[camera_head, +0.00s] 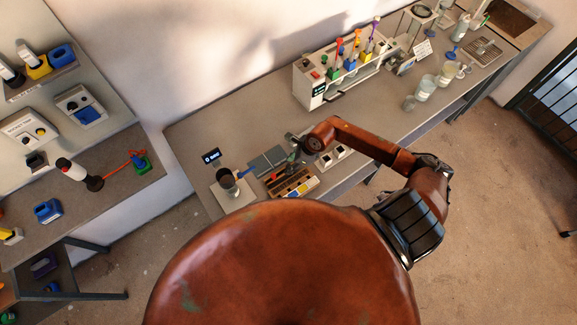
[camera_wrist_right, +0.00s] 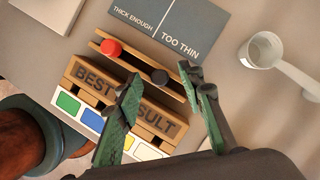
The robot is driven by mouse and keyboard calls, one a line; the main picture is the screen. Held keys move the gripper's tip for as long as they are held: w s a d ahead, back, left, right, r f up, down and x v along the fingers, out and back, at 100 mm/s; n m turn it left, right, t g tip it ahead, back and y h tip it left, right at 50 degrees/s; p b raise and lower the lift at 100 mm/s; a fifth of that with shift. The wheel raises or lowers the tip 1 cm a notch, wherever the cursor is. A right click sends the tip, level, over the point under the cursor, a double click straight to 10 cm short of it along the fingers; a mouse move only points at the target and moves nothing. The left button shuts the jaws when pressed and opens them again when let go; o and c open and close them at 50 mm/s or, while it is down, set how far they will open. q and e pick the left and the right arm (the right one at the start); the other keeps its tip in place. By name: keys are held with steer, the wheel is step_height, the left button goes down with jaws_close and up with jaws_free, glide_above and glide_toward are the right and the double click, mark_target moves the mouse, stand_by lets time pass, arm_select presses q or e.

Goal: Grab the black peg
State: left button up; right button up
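The black peg (camera_wrist_right: 159,77) stands in the slot of a wooden rack (camera_wrist_right: 137,66), to the right of a red peg (camera_wrist_right: 111,47), in the right wrist view. My right gripper (camera_wrist_right: 161,78) is open, its green fingers apart with the black peg showing between their tips. Whether the fingers reach down around the peg is unclear; no contact shows. In the head view my right gripper (camera_head: 293,156) hangs over the bench beside the wooden rack (camera_head: 292,184), and the pegs are too small to tell. My left gripper is not in view.
A wooden "BEST RESULT" block (camera_wrist_right: 88,79) with coloured squares lies close to the rack. A grey "THICK ENOUGH / TOO THIN" board (camera_wrist_right: 172,22) lies behind. A white scoop-like cup (camera_wrist_right: 264,50) is at the right. A tool rack (camera_head: 340,72) stands along the wall.

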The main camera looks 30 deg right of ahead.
steer(key=shift+a+f, duration=0.1)
steer(key=shift+f, duration=0.15)
jaws_close()
steer(key=shift+r, duration=0.1)
stand_by(0.3)
